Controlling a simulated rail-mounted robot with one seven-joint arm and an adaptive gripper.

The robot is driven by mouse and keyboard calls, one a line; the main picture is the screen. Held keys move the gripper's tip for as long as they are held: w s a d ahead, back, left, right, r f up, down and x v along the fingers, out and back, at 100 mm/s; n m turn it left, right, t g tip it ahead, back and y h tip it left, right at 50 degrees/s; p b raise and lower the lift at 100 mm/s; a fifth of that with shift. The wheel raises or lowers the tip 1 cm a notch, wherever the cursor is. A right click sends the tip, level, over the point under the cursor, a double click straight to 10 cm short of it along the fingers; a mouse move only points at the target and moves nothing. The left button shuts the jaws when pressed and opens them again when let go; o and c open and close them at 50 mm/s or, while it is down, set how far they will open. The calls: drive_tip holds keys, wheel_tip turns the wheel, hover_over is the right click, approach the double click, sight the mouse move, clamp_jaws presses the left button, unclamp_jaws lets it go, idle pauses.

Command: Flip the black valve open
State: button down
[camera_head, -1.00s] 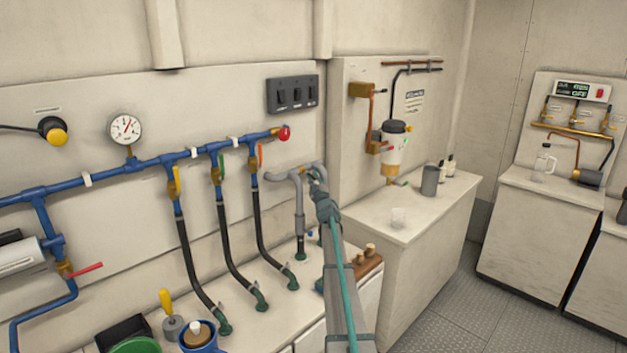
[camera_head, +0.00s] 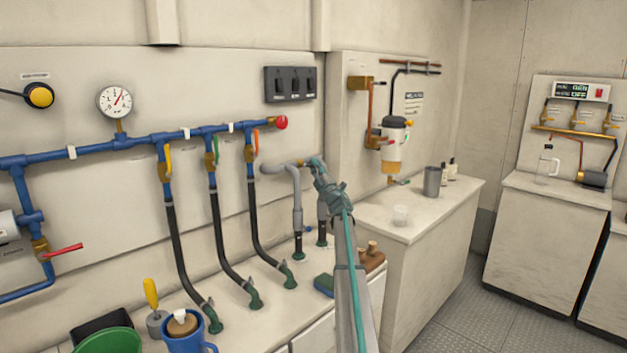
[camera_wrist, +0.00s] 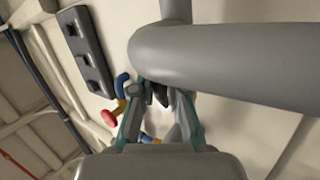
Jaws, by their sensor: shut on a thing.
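A grey looped pipe (camera_head: 275,168) stands on the counter to the right of the blue manifold. It also crosses the wrist view as a thick grey tube (camera_wrist: 230,55). My gripper (camera_head: 316,166) is at the right end of this loop. In the wrist view my gripper (camera_wrist: 153,93) is shut on a small dark piece, which appears to be the black valve's handle (camera_wrist: 161,96). The fingers and the pipe hide most of the valve, so its angle cannot be told. In the head view my gripper covers it.
The blue manifold (camera_head: 95,150) with coloured levers and black hoses is on the left. A black switch panel (camera_head: 290,84) is above. A blue mug (camera_head: 190,335) stands on the near counter. A cabinet with a grey cup (camera_head: 432,181) stands to the right.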

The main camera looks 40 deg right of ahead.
drive_tip(key=shift+r+n+y+b, duration=0.2)
drive_tip(key=shift+n+y+b, duration=0.8)
drive_tip(key=shift+n, duration=0.4)
drive_tip(key=c, duration=1.4)
unclamp_jaws()
drive_tip(key=shift+r, duration=0.1)
drive_tip(key=shift+c, duration=0.2)
drive_tip(key=v, duration=1.2)
drive_tip(key=shift+w+d, duration=0.1)
